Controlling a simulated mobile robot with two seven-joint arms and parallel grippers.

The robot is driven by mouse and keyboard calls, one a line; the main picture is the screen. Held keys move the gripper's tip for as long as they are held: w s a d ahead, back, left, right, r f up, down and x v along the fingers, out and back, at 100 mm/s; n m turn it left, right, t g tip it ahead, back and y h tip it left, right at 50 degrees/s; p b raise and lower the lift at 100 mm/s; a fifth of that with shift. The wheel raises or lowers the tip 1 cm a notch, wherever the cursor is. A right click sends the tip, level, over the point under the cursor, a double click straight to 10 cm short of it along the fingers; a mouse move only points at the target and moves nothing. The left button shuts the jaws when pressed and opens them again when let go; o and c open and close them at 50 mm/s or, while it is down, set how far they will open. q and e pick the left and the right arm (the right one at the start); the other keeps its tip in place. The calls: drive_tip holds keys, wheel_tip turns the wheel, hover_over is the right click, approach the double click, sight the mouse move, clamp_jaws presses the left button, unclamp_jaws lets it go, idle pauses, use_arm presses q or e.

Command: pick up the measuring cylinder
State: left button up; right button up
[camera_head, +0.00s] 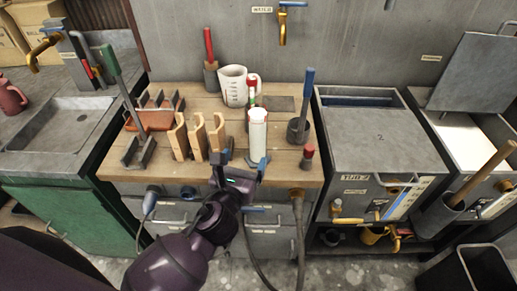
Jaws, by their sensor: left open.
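A tall white cylinder (258,132), which looks like the measuring cylinder, stands upright near the front of the wooden worktop (287,172). A wider white mug-like jug (233,88) with faint markings stands behind it to the left. My left gripper (242,163) is open at the worktop's front edge, just in front of the white cylinder and slightly left of it. Its jaws appear empty, and the cylinder's foot is partly hidden near them. My right gripper is out of view.
A dark cup with a blue-handled tool (308,92) stands to the right, and a small red-topped item (307,157) sits near the front edge.

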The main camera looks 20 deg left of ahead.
sight(255, 138)
use_arm(q)
drive_tip(key=w, duration=1)
drive_tip(key=shift+w, duration=0.3)
drive_tip(key=shift+c, duration=0.3)
drive_tip(key=shift+r, duration=0.15)
clamp_jaws()
